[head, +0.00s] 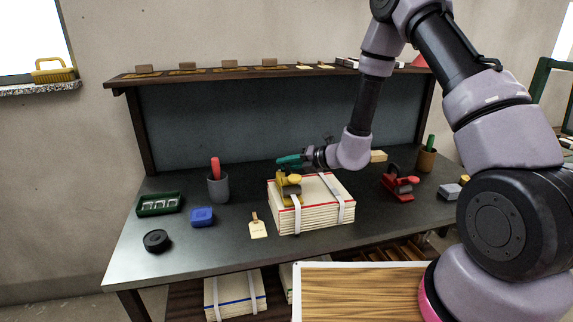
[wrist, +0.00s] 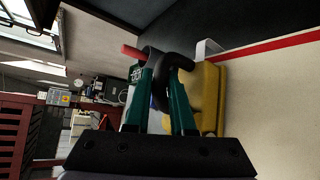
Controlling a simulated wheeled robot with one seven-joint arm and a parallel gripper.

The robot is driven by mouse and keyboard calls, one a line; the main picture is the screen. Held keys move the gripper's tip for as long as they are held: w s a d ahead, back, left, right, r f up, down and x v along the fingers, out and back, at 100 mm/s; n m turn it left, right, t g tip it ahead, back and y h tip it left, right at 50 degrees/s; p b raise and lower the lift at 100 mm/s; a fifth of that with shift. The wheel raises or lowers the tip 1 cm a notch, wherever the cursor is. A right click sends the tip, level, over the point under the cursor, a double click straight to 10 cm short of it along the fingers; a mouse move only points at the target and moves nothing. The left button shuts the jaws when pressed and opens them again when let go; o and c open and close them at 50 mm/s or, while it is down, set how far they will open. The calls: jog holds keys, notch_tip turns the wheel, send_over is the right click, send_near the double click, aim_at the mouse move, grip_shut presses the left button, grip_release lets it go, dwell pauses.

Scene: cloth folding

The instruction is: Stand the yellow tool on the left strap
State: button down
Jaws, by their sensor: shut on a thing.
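The yellow tool (head: 285,190) stands over the left strap (head: 297,218) at the left end of the white stack (head: 325,212). Its yellow body (wrist: 208,98) and dark curved handle (wrist: 178,60) show in the wrist view. My gripper (head: 283,161), with green fingers, is shut on the dark handle, from above and behind the tool in the head view. The fingers also show in the wrist view (wrist: 160,75). The right strap (head: 338,200) is clear. I cannot tell whether the tool's base fully touches the strap.
A red tool (head: 400,187) stands right of the stack. Left are a grey cup (head: 218,187), blue box (head: 202,217), green tray (head: 158,204), black roll (head: 157,241) and paper tag (head: 258,229). A shelf (head: 210,75) runs behind. The front left of the table is free.

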dwell(0.3)
jog(key=c, duration=0.8)
grip_release()
jog(key=shift+o, duration=0.2)
jog(key=shift+d+r, duration=0.15)
jog(key=v, duration=1.2)
jog(key=s+d+r+n+g+h, duration=0.1)
jog(key=s+r+n+g, duration=0.2)
jog(key=s+r+n, duration=0.45)
jog(key=s+r+n+g, duration=0.2)
jog(key=s+r+n, duration=0.2)
jog(key=r+n, duration=0.7)
jog(key=s+d+r+n+t+h, duration=0.2)
jog(key=s+d+r+n+h, duration=0.2)
jog(key=d+n, duration=0.3)
jog(key=s+d+r+n+t+h, duration=0.3)
jog(key=s+d+r+n, duration=0.3)
jog(key=d, duration=0.3)
jog(key=shift+r+n+t+h, duration=0.35)
jog(key=shift+n+h, duration=0.2)
jog(key=shift+h, duration=0.35)
